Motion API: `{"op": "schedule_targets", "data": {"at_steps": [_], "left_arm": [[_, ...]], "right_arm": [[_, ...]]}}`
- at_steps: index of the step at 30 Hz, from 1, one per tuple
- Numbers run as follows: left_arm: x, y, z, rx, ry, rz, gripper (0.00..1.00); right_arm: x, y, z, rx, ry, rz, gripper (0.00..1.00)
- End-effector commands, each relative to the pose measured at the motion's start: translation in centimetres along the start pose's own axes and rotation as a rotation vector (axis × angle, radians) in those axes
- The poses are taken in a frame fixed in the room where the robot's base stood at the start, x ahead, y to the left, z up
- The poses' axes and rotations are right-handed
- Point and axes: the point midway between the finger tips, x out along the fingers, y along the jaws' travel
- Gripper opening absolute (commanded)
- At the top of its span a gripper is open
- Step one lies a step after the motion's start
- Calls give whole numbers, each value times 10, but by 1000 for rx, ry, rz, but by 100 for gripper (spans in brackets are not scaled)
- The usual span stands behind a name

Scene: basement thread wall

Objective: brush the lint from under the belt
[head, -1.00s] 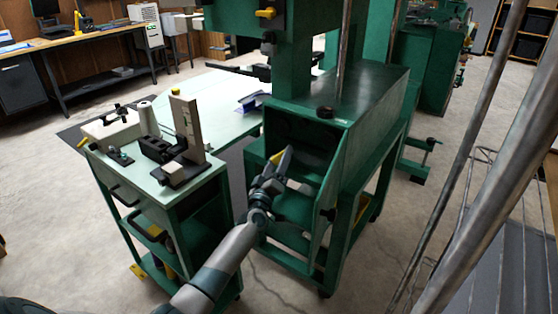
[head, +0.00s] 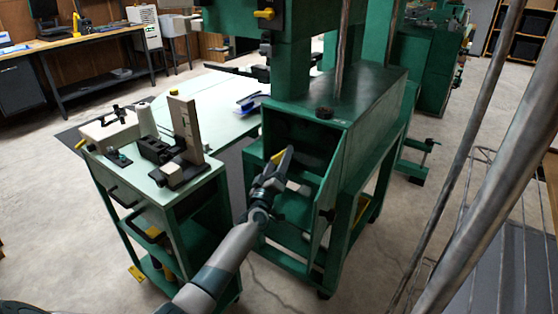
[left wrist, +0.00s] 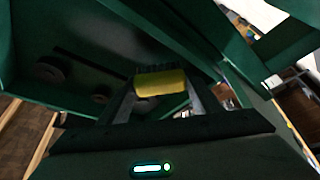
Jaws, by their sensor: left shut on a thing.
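My left gripper (head: 281,167) reaches into the open front of the green machine cabinet (head: 375,105). It is shut on a brush with a yellow handle (left wrist: 160,83). In the left wrist view the handle lies crosswise between the two fingers, with dark bristles beyond it. In the head view the brush shows as a small yellow strip (head: 286,157) at the opening. The inside of the cabinet is dark, and I cannot make out the belt or any lint there. My right gripper is not in view.
The cabinet's green door (head: 329,188) stands open just right of my left gripper. A green cart (head: 205,190) with tools on top stands close on the left. A pale green table (head: 215,98) lies behind. Metal poles cross the right side.

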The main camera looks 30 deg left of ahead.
Motion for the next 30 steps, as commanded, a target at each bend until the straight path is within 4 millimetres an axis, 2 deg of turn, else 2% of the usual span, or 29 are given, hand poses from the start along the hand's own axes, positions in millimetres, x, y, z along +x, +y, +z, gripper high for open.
{"op": "schedule_targets", "data": {"at_steps": [18,30], "left_arm": [[10,0,4,0,1,1,40],[5,14,13,-2,-1,0,40]], "right_arm": [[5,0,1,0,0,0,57],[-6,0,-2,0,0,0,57]]}}
